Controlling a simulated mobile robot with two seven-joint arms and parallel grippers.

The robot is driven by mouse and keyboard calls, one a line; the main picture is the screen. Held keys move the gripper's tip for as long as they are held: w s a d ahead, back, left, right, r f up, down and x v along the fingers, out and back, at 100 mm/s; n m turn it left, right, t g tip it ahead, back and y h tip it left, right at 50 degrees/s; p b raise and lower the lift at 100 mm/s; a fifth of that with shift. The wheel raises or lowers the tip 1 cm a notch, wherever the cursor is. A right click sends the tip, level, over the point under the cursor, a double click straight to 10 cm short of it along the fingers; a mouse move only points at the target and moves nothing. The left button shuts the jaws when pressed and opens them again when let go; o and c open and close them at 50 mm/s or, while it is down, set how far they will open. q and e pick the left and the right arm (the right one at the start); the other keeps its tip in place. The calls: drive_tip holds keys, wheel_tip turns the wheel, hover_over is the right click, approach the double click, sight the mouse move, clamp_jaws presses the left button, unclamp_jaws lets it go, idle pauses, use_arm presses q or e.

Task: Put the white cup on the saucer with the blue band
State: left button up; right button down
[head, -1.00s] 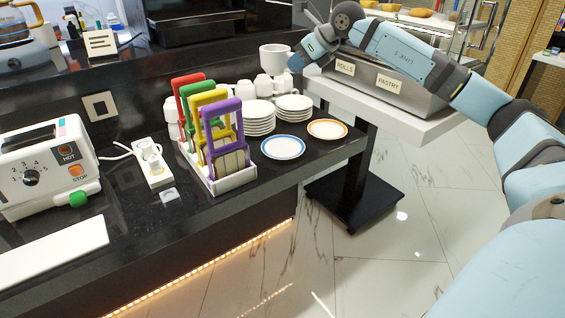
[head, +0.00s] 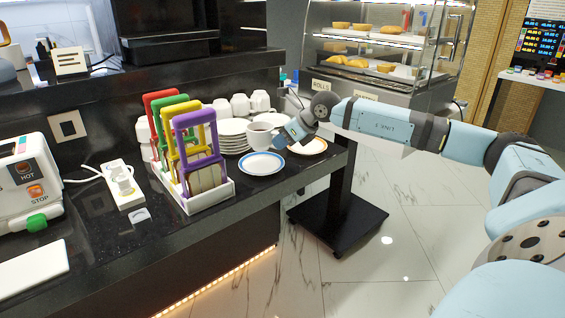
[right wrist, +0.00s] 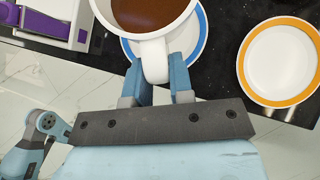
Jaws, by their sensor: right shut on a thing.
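The white cup (head: 260,136) is upright and holds a brown drink (right wrist: 150,12). My right gripper (head: 277,142) is shut on the cup's handle (right wrist: 155,62), with one finger on each side of it. The saucer with the blue band (head: 262,164) lies on the black counter. In the right wrist view the cup overlaps the saucer with the blue band (right wrist: 201,40) and hides much of it. In the head view the cup shows above the saucer's far edge, apparently held clear of it. My left gripper is not in view.
An orange-banded saucer (head: 308,146) lies just right of the blue-banded one. Stacked white plates (head: 228,134) and upturned cups (head: 240,105) stand behind. A white rack with coloured handles (head: 208,198) stands to the left. The counter's front edge (head: 300,180) is close.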

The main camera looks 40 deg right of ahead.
wheel_tip(320, 180, down, 6)
drive_tip(key=shift+r+b, duration=0.1)
drive_tip(key=shift+b, duration=0.6)
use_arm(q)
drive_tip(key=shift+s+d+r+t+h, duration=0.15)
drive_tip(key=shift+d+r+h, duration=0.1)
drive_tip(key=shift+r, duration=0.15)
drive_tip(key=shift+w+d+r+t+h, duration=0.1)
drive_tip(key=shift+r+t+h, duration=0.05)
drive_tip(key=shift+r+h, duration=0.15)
use_arm(e)
drive_tip(key=shift+r, duration=0.1)
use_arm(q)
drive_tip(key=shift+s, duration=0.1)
